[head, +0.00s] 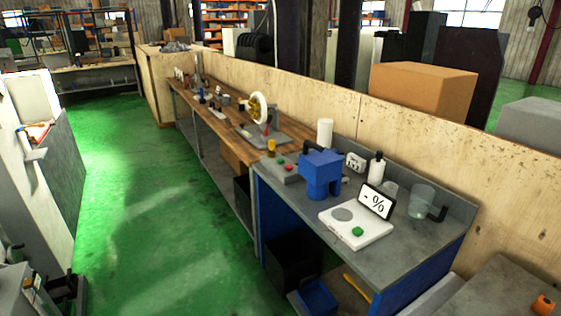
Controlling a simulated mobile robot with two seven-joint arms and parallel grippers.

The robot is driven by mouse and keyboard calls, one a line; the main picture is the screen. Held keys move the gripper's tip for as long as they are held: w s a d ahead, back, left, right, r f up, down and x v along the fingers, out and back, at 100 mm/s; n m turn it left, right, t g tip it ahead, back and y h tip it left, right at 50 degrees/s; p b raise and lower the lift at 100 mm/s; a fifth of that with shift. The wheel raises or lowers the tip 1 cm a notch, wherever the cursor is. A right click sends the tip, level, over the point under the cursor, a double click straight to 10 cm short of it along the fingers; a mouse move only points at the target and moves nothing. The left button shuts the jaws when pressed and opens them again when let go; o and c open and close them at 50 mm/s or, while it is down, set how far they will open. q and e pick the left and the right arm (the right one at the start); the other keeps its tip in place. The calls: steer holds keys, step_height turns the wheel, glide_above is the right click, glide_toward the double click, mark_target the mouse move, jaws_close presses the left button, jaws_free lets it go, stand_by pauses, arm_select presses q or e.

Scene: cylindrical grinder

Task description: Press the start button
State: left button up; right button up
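A green button (357,231) sits on a flat white device (372,238) with a grey round plate, on the grey workbench at right. A sign reading "- %" stands at the device's back. Farther back, a grey control box (278,172) carries a small red button (289,168) and what looks like a small green one. Which button is the start button cannot be told from labels. A machine with a yellow and white wheel (258,107) stands on the wooden bench behind. Neither of my grippers shows in the head view.
A blue block-shaped device (321,175) stands between the control box and the white device. A clear jug (422,201), a pump bottle (375,167) and a white cylinder (324,133) stand toward the bench's back. Wooden panels (430,155) border the benches. Green floor (150,200) at left is open.

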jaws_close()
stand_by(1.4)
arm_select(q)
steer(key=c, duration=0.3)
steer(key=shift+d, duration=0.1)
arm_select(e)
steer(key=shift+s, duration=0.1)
